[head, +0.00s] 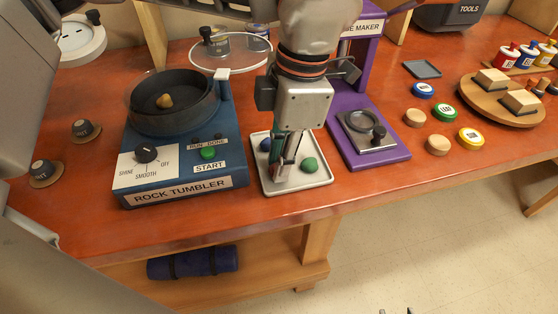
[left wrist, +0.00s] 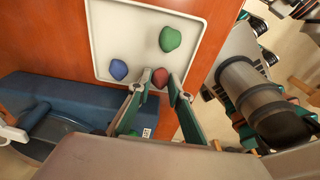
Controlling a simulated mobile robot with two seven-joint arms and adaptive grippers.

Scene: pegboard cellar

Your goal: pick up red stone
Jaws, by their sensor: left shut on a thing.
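The red stone (left wrist: 160,77) is between the fingertips of my left gripper (left wrist: 160,84) in the left wrist view, at the edge of the white tray (left wrist: 103,55). My left gripper is shut on it. In the head view, my left gripper (head: 287,160) points down over the tray (head: 302,186), and its fingers mostly hide the red stone. A green stone (head: 309,165) lies in the tray to the right of the fingers, and a blue stone (head: 265,145) lies to the left. My right gripper barely shows at the bottom edge of the head view.
The blue rock tumbler (head: 190,160) stands left of the tray, its bowl open with a tan stone (head: 164,101) inside. A purple machine (head: 385,155) stands close on the right. Paint pots (head: 422,90) and wooden discs (head: 437,145) lie farther right.

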